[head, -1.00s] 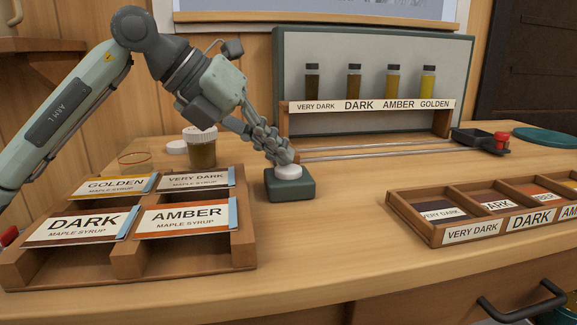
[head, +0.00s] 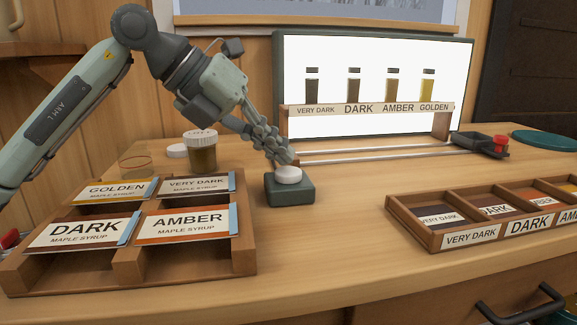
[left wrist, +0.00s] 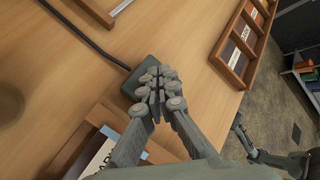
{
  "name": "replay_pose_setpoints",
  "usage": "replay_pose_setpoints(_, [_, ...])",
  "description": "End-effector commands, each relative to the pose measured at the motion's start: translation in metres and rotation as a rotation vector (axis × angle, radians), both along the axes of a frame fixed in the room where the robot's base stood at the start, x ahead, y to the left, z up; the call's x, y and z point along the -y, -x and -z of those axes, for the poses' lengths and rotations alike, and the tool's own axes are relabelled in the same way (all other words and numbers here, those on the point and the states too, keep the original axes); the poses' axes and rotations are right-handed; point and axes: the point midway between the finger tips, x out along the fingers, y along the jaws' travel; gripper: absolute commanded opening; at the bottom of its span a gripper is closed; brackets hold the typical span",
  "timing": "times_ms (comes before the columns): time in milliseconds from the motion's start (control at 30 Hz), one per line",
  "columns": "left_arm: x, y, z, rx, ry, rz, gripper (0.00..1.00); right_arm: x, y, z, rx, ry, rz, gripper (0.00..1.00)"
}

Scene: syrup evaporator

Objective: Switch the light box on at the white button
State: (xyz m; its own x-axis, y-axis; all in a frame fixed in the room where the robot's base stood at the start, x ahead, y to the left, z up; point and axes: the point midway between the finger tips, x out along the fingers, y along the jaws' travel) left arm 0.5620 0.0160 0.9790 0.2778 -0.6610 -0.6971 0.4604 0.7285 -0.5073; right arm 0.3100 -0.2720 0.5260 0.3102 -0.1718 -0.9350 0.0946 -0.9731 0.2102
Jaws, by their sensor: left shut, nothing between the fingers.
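The light box (head: 370,60) stands at the back and its panel glows bright white behind a rack of several sample bottles. The white button (head: 288,174) sits on a small dark green base (head: 290,188) on the table. My left gripper (head: 286,160) is shut and empty, with its fingertips at the top of the button; whether they still touch cannot be told. In the left wrist view the shut fingers (left wrist: 160,85) hide the button, and part of the dark base (left wrist: 138,84) shows beside them.
A wooden tray (head: 128,262) of syrup label cards lies at the left, with a capped jar (head: 202,152) behind it. A divided label tray (head: 415,228) is at the right. Two metal rails (head: 375,152) run before the light box.

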Motion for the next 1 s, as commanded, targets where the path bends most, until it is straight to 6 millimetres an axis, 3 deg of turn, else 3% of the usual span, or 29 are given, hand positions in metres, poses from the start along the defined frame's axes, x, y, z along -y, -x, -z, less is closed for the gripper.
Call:
replay_pose_setpoints(233, [0.0,0.0,-0.007,0.001,0.0,-0.001,0.0,0.0,0.0,-0.005,0.0,0.0,0.0,0.4])
replay_pose_setpoints(733, [0.0,0.0,-0.057,0.001,0.001,-0.001,0.0,0.0,0.0,-0.041,0.0,0.0,0.0,0.4])
replay_pose_setpoints(1000, [0.0,0.0,-0.06,0.001,0.0,-0.001,0.0,0.0,0.0,-0.043,0.0,0.0,0.0,0.4])
